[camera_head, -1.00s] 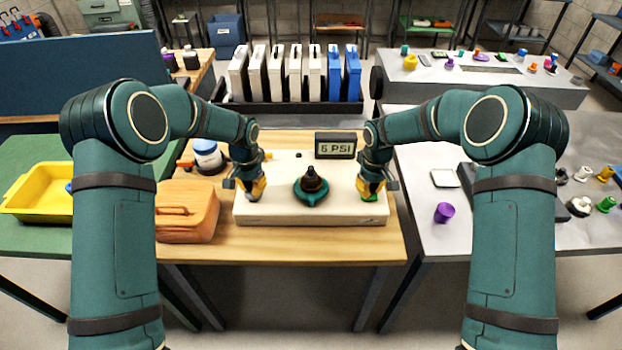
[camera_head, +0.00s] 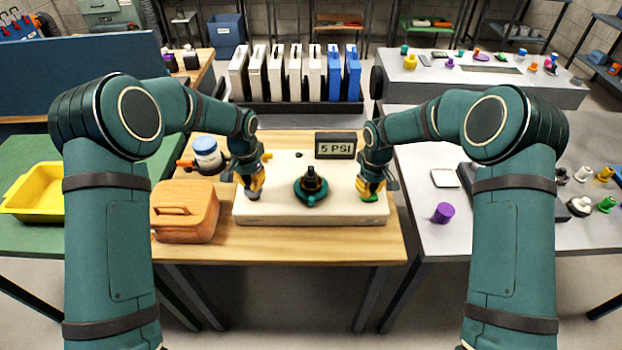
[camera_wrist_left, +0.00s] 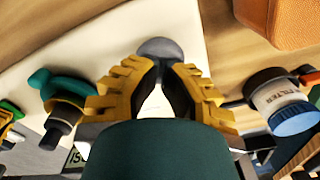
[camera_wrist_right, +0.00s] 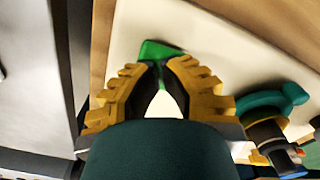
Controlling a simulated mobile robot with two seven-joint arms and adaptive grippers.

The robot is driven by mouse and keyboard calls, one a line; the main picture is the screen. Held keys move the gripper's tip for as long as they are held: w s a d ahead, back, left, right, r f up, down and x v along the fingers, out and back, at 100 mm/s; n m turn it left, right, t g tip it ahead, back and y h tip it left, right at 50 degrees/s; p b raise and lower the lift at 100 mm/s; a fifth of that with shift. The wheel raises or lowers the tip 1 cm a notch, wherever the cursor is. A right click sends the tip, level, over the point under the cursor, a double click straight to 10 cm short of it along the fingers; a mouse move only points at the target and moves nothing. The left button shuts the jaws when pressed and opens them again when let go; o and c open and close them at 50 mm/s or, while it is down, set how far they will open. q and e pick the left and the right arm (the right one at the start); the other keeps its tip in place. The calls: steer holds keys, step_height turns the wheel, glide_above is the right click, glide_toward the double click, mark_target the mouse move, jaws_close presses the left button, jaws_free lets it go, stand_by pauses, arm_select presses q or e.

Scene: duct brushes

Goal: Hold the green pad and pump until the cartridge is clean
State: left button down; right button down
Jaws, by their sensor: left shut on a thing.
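A white base unit (camera_head: 283,215) lies on the wooden table. In its middle a dark upright part, perhaps the cartridge (camera_head: 312,180), stands in a teal collar (camera_head: 300,194). The green pad (camera_wrist_right: 158,50) is at the unit's right end. My right gripper (camera_head: 370,192) points down at it, fingertips together and apparently touching it. My left gripper (camera_head: 252,190) is shut at the unit's left end on a grey knob (camera_wrist_left: 160,47), whose top the fingers partly hide. A display (camera_head: 336,145) behind the unit appears to read 5 PSI.
Behind is a black rack (camera_head: 290,107) with white and blue cartridges. A purple cylinder (camera_head: 443,213) is on the right table.

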arm_select(q)
steer(key=shift+f, duration=0.1)
steer(key=shift+f, duration=1.05)
steer(key=shift+r, duration=1.25)
steer(key=shift+r, duration=3.4)
